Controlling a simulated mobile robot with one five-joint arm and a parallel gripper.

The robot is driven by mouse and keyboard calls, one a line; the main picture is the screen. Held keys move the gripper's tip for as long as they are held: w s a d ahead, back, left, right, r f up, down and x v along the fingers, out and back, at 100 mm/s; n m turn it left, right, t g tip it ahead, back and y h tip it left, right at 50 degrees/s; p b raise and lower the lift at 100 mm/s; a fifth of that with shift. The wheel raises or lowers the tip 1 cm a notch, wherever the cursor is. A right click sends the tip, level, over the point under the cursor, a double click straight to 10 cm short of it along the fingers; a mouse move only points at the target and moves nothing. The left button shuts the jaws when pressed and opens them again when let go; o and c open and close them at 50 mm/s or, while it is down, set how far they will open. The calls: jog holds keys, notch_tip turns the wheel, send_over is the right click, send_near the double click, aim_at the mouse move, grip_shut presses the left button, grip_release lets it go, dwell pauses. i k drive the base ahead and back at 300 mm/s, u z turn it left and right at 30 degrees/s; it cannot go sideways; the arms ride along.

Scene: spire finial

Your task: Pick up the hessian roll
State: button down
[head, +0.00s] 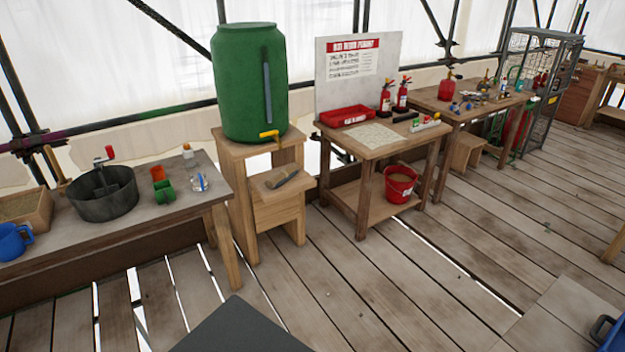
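A small grey-brown bundle (282,178) lies on the lower step of the wooden stand (222,190), below the green barrel's tap. It may be the hessian roll, but it is too small to tell for sure. No other clear roll of hessian shows. My gripper is not in view.
The green barrel (250,85) stands on the stand. A table at left holds a dark pan (103,200) and cups. The fire-point table (380,150) stands right, with a red bucket (399,183) below. The plank floor in front is mostly clear, with gaps between boards.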

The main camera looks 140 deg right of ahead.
aim_at(283, 174)
jog(key=z, duration=5.25)
jog(key=i, duration=2.4)
jog(key=u, duration=3.15)
